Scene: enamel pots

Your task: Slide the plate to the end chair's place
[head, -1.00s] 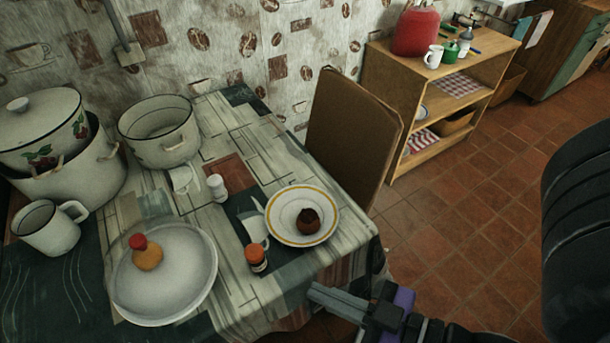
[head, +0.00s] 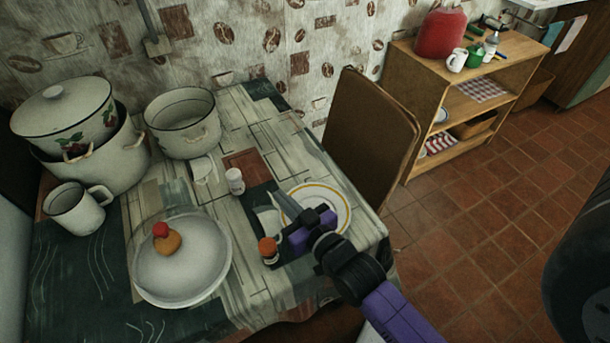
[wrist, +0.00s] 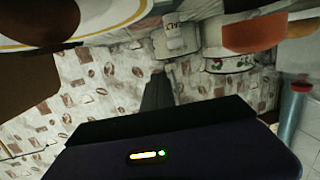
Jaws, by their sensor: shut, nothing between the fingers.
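The white plate with a yellow-banded rim (head: 338,196) lies on the patterned tablecloth near the table's right edge, by the brown chair (head: 368,140). My gripper (head: 284,204) is shut and empty, crossing in front of the plate's left part in the head view; whether it touches the plate I cannot tell. In the wrist view the fingers (wrist: 157,92) point ahead, and part of the plate (wrist: 100,22) shows at the upper left with a dark round thing (wrist: 38,22) by it. My gripper hides that thing in the head view.
An orange-capped jar (head: 268,250) stands close left of my gripper, and a white shaker (head: 235,181) farther back. A wooden shelf (head: 465,105) stands beyond the chair.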

